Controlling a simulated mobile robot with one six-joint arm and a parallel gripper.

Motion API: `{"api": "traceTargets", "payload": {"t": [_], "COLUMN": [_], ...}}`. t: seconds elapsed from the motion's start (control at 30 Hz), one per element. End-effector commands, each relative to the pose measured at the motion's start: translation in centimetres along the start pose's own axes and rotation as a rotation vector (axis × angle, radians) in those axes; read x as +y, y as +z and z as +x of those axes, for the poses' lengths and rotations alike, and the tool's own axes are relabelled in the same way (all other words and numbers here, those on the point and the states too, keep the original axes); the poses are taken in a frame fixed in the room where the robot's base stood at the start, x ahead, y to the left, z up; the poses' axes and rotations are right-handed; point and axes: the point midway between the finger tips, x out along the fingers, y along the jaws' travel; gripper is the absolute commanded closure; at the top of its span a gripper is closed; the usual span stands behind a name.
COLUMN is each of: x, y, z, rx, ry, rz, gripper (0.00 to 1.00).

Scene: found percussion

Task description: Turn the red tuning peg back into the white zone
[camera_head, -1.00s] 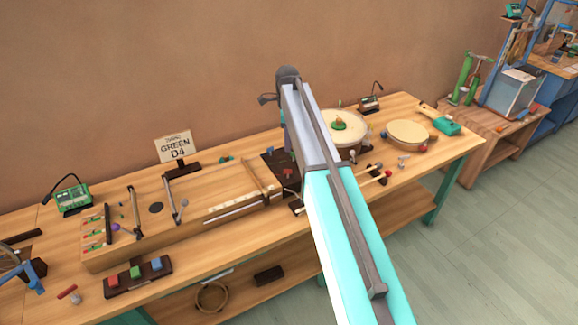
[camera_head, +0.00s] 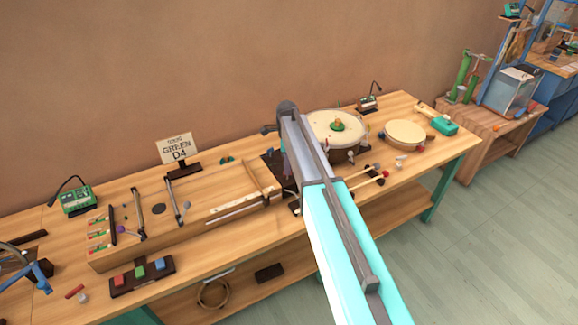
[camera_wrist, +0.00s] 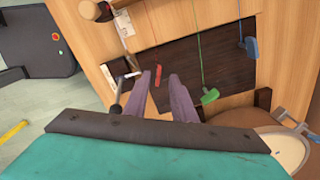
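The red tuning peg (camera_wrist: 158,76) is a small red bar on a dark panel (camera_wrist: 182,45) with strings running over it. In the wrist view it shows just past and between the tips of my gripper (camera_wrist: 163,75). The two purple fingers are apart, with a gap between them. I cannot tell whether either touches the peg. In the head view my gripper (camera_head: 286,166) is over the dark panel, and my arm hides much of it. I cannot make out the white zone.
A green peg (camera_wrist: 209,96) and a blue peg (camera_wrist: 251,47) are to the right on the same panel. A dark stick (camera_wrist: 120,92) is close left of the fingers. A drum (camera_head: 325,125) stands behind my arm.

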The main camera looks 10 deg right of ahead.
Motion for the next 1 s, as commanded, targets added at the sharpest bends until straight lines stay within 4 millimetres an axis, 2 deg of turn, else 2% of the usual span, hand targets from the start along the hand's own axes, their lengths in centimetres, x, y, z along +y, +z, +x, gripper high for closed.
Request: {"api": "traceTargets", "payload": {"t": [0.2,0.57,0.6,0.73,0.87,0.9,1.0], "x": [0.0,0.0,0.0,0.0,0.0,-0.2,-0.2], "y": [0.1,0.1,0.1,0.1,0.1,-1.1,-0.4], "z": [1.3,1.7,1.7,1.7,1.7,1.7,1.6], "rx": [0.000,0.000,0.000,0.000,0.000,0.000,0.002], "ry": [0.001,0.000,0.000,0.000,-0.002,-0.002,-0.004], "rz": [-0.001,-0.001,-0.001,-0.002,-0.002,0.000,-0.002], "gripper": [0.76,0.76,0.78,1.00,1.00,1.00,1.00]}}
